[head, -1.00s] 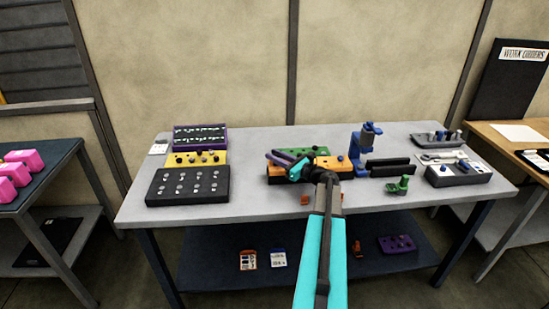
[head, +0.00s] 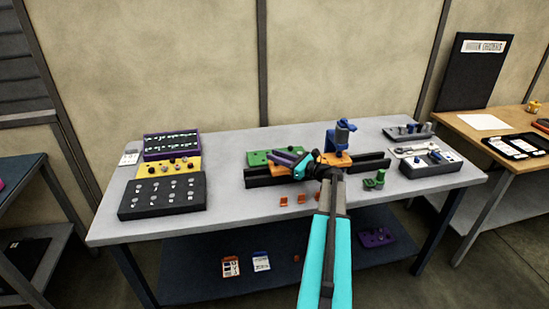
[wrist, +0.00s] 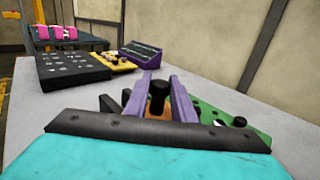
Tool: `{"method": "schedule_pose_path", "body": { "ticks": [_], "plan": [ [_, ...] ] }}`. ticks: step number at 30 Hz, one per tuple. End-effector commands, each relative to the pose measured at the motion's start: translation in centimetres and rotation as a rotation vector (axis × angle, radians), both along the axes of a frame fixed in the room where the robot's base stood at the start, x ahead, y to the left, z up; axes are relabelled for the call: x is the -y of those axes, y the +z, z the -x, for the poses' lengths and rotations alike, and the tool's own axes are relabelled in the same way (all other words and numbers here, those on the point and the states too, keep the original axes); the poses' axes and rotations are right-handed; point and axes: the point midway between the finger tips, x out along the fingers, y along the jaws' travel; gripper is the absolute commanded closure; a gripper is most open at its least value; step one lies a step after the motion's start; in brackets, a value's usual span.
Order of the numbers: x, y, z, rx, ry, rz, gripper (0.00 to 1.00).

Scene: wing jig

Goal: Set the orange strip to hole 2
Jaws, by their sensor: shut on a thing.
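The orange strip (head: 338,160) lies along a long black rail (head: 372,165) on the grey table. Its right end is at the foot of a blue upright fixture (head: 341,137). My gripper (head: 285,157) has purple fingers and hides the strip's left part in the head view. In the wrist view, the fingers of my gripper (wrist: 158,88) close around a black knob (wrist: 157,98), with orange (wrist: 158,114) below it. Black rail shows on both sides of the strip. I cannot make out which hole is hole 2.
A green holed board (head: 260,158) lies behind the rail. Small orange pieces (head: 284,201) and a green part (head: 375,179) lie in front. A black tray (head: 163,195), yellow block (head: 167,167) and purple rack (head: 172,145) stand left; a grey tray (head: 431,166) stands right.

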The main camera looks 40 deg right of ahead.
Motion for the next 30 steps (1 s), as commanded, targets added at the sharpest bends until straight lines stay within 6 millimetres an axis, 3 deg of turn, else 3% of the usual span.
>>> {"method": "schedule_pose_path", "body": {
  "ticks": [9, 10, 13, 23, 30],
  "plan": [
    [-0.6, 0.2, -0.6, 0.003, 0.006, 0.0, 1.0],
    [-0.6, 0.2, -0.6, 0.003, 0.006, 0.0, 0.74],
    [-0.8, 0.2, -0.7, 0.003, 0.01, 0.0, 0.59],
    [-1.1, 0.1, -0.7, 0.001, 0.014, 0.001, 0.59],
    [-0.7, 0.0, 0.7, 0.001, 0.013, 0.002, 0.59]
  ]
}}
